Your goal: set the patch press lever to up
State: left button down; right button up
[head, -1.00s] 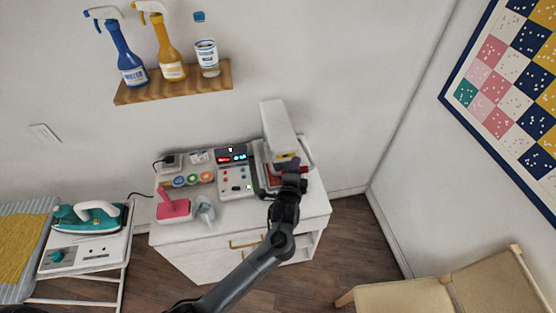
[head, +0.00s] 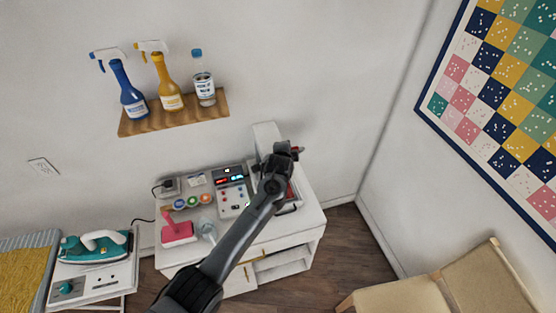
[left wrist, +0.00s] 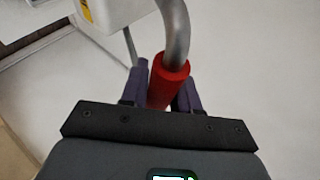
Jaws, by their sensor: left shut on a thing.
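The patch press (head: 265,131) is a white machine at the right end of the white cabinet top. Its lever is a curved grey metal bar (left wrist: 177,30) with a red grip (left wrist: 168,82). My left gripper (left wrist: 163,90) is shut on the red grip, one dark finger on each side. In the head view my left gripper (head: 284,152) is at the front of the press head, and my arm hides much of the press. A bit of red shows beside the fingers. The white press head with a yellow warning label (left wrist: 86,10) shows at the wrist view's top left. My right gripper is not in view.
Left of the press on the cabinet (head: 262,240) stand a control box (head: 232,198), several coloured spools and a pink object (head: 178,232). A wall shelf (head: 175,116) holds bottles above. An iron (head: 92,246) is at the left, a chair (head: 440,290) at lower right.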

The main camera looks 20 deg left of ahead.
pick_arm(q)
jog(key=shift+w+a, duration=0.25)
jog(key=shift+w, duration=0.1)
jog(key=c, duration=0.9)
grip_release()
jog(key=shift+d, duration=0.1)
jog(key=shift+r, duration=0.1)
jog(key=shift+s, duration=0.1)
jog(key=shift+v, duration=0.8)
jog(key=shift+b+v, duration=0.3)
jog(key=shift+v, duration=4.25)
